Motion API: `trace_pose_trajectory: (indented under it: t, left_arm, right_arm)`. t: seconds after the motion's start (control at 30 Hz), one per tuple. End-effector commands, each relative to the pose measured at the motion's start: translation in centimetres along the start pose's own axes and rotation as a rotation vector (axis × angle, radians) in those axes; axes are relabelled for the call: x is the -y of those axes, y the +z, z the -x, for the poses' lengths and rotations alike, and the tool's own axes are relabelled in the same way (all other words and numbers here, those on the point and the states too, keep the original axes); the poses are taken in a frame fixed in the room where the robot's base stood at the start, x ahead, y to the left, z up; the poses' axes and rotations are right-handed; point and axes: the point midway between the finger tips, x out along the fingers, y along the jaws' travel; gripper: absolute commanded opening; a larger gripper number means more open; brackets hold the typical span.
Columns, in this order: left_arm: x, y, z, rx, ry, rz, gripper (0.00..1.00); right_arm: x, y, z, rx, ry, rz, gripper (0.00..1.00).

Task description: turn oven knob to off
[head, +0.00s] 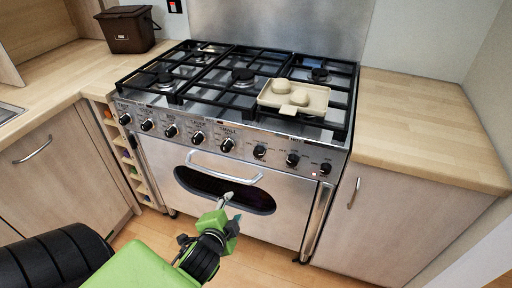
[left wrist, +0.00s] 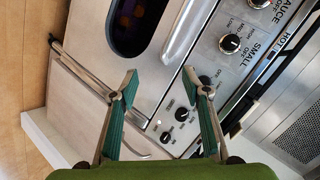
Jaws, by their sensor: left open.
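The cooker's front panel (head: 210,147) carries a row of several black knobs. One knob (head: 227,145) sits under the word SMALL, and it shows in the left wrist view (left wrist: 229,44) with OFF printed beside it. Two more knobs in that view (left wrist: 182,114) (left wrist: 166,138) have labels too small to read. I cannot tell which knob is the oven knob. My left gripper (head: 229,201) is open and empty in front of the oven door, below the knobs. In the left wrist view its fingers (left wrist: 159,78) stand apart, and one partly covers a knob. My right gripper is not in view.
The oven door's handle (head: 224,166) sticks out between the gripper and the panel. A beige dish (head: 310,96) with pale pieces rests on the hob grates. A brown bin (head: 128,29) stands on the left worktop. The right worktop (head: 420,125) is clear.

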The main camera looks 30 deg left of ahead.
Motion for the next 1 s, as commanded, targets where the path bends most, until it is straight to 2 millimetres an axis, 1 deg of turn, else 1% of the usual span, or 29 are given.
trace_pose_trajectory:
  t: [0.03,0.07,0.1,0.17,0.2,0.27,0.3,0.4,0.5,0.53,0.6,0.73,0.87,1.0]
  left_arm:
    - [1.2,0.3,-0.6,-0.011,-0.052,-0.079,0.43]
    - [1.9,0.3,-0.9,-0.020,-0.084,-0.130,0.43]
    - [2.7,0.4,-1.2,-0.034,-0.127,-0.200,0.43]
    - [3.9,0.3,-1.6,-0.054,-0.190,-0.308,0.43]
    - [4.5,0.1,-1.9,-0.069,-0.231,-0.381,0.43]
    - [5.3,-0.2,-2.1,-0.090,-0.291,-0.492,0.43]
    - [5.7,-0.4,-2.2,-0.105,-0.329,-0.566,0.43]
    - [6.2,-1.1,-2.3,-0.140,-0.414,-0.747,0.43]
    - [6.1,-1.8,-2.1,-0.172,-0.482,-0.897,0.43]
    - [6.0,-2.0,-2.1,-0.182,-0.498,-0.933,0.43]
    - [5.8,-2.3,-2.0,-0.198,-0.529,-1.004,0.43]
    - [5.5,-2.7,-1.9,-0.217,-0.560,-1.075,0.43]
    - [5.8,-3.2,-2.4,-0.222,-0.568,-1.090,0.43]
    - [6.6,-4.2,-4.1,-0.222,-0.570,-1.088,0.43]
  right_arm:
    - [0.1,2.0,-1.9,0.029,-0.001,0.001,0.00]
    - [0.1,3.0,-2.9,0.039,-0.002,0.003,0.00]
    - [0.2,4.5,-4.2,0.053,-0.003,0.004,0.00]
    - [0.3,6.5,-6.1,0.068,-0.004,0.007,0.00]
    - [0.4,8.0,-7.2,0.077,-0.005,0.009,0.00]
    - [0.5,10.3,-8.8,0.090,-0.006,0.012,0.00]
    - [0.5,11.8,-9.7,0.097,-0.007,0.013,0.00]
    - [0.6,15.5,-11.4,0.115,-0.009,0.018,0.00]
    - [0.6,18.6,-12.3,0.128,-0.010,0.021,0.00]
    - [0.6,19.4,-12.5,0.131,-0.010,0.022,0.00]
    - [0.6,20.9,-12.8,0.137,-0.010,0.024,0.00]
    - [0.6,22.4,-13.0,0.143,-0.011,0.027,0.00]
    - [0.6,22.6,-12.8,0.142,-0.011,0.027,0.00]
    - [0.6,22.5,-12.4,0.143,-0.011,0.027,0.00]
